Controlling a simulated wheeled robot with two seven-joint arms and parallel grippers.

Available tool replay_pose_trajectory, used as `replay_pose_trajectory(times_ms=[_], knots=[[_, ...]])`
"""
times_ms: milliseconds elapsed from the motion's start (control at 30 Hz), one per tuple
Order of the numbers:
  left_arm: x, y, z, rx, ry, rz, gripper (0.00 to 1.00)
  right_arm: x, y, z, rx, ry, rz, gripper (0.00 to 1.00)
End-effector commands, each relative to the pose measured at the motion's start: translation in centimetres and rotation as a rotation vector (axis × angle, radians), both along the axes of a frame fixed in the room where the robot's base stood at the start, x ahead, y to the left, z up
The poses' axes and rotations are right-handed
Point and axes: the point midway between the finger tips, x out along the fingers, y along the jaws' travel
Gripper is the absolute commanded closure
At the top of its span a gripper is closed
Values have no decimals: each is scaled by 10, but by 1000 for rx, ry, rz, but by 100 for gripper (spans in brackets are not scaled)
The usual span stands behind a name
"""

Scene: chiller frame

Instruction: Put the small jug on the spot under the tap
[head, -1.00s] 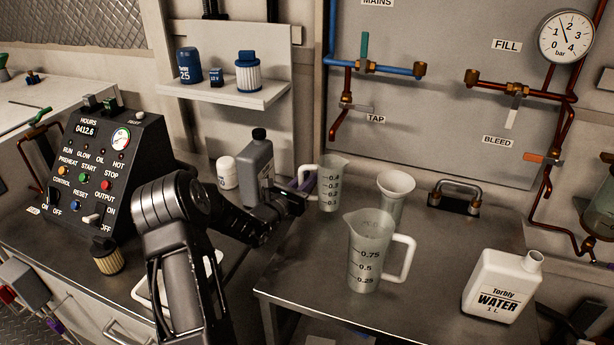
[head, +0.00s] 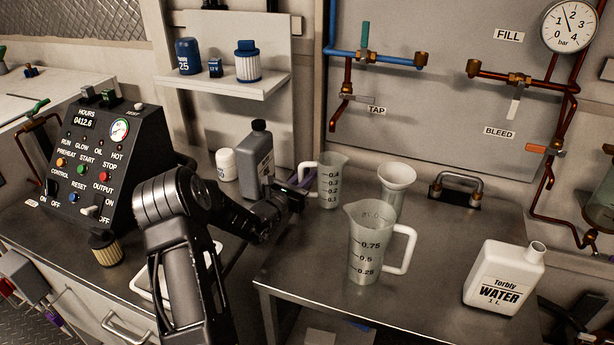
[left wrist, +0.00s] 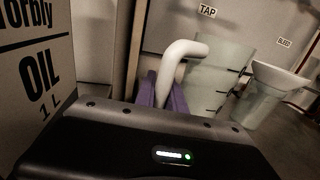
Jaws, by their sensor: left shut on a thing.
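The small jug (head: 330,182), clear with a white handle and a scale to 0.4, is upright at the back left of the metal table, below the tap (head: 338,118). My left gripper (head: 298,198) is shut on its handle, from the left. In the left wrist view, purple fingers (left wrist: 178,98) sit at the white handle (left wrist: 178,62), with the jug's clear body (left wrist: 218,75) beyond. I cannot tell whether the jug's base touches the table. No marked spot shows under it. My right gripper is not in view.
A large jug (head: 368,248) and a funnel-topped clear vessel (head: 392,200) stand close to the right. A grey oil bottle (head: 257,165) stands just left of the gripper. A white water can (head: 502,280) is at the right. The table's front middle (head: 415,300) is clear.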

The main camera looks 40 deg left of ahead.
Motion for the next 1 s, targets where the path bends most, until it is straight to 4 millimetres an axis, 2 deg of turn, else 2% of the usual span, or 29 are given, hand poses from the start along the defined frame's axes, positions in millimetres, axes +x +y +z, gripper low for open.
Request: replay_pose_trajectory(times_ms=[267, 300, 567, 867, 1000], knots=[[0, 0, -6, 0, -1, 0, 100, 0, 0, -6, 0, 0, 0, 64], [0, 0, -5, 0, -1, 0, 82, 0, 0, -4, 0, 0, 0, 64], [0, 0, -5, 0, 0, 0, 61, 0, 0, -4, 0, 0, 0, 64], [0, 0, -4, 0, 0, 0, 60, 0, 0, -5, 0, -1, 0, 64], [0, 0, 6, 2, -2, 0, 60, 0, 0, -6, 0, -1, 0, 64]])
